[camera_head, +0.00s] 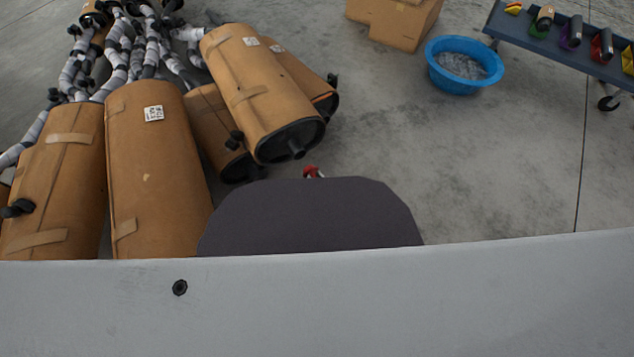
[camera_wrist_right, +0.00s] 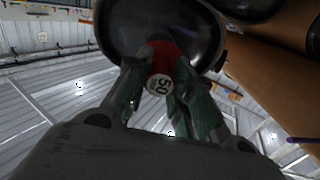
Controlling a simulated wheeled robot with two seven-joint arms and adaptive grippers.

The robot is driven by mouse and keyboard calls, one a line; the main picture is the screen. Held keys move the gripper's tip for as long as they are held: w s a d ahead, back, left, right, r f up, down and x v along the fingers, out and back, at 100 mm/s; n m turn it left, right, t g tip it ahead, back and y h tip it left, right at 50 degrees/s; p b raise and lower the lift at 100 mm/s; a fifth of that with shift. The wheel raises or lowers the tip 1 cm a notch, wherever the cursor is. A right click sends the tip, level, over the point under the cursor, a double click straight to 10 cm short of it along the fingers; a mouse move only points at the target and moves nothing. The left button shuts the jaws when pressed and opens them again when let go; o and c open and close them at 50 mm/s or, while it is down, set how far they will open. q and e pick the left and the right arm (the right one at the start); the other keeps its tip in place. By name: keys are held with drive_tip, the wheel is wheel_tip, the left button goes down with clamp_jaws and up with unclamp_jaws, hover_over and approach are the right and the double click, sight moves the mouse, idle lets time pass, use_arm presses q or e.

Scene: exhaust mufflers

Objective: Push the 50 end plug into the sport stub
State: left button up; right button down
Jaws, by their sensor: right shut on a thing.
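The red 50 end plug (camera_wrist_right: 160,84) is in the right wrist view, its white "50" label facing the camera. My right gripper (camera_wrist_right: 157,92) is shut on it, with a greenish finger on each side. The plug's far end is at a dark stub on the black end face of a muffler (camera_wrist_right: 122,28); I cannot tell how far it is in. In the head view the red plug (camera_head: 311,171) shows small at my right gripper (camera_head: 316,174), just below the brown-wrapped muffler (camera_head: 262,90) with a dark stub (camera_head: 297,151). My left gripper is out of view.
Several brown-wrapped mufflers (camera_head: 155,165) with grey-wrapped pipes lie at the left. A blue basin (camera_head: 463,83) stands on the floor at the upper right. A wheeled bench (camera_head: 560,45) with coloured bins is at the right edge. Brown boxes (camera_head: 400,22) stand at the back.

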sight(310, 170)
drive_tip(key=shift+w+a, duration=0.25)
drive_tip(key=shift+w, duration=0.2)
drive_tip(key=shift+w+a+b, duration=0.25)
drive_tip(key=shift+w+b, duration=0.2)
drive_tip(key=shift+b+x, duration=0.6)
drive_tip(key=shift+x, duration=0.6)
drive_tip(key=shift+w+a, duration=0.2)
drive_tip(key=shift+w, duration=0.15)
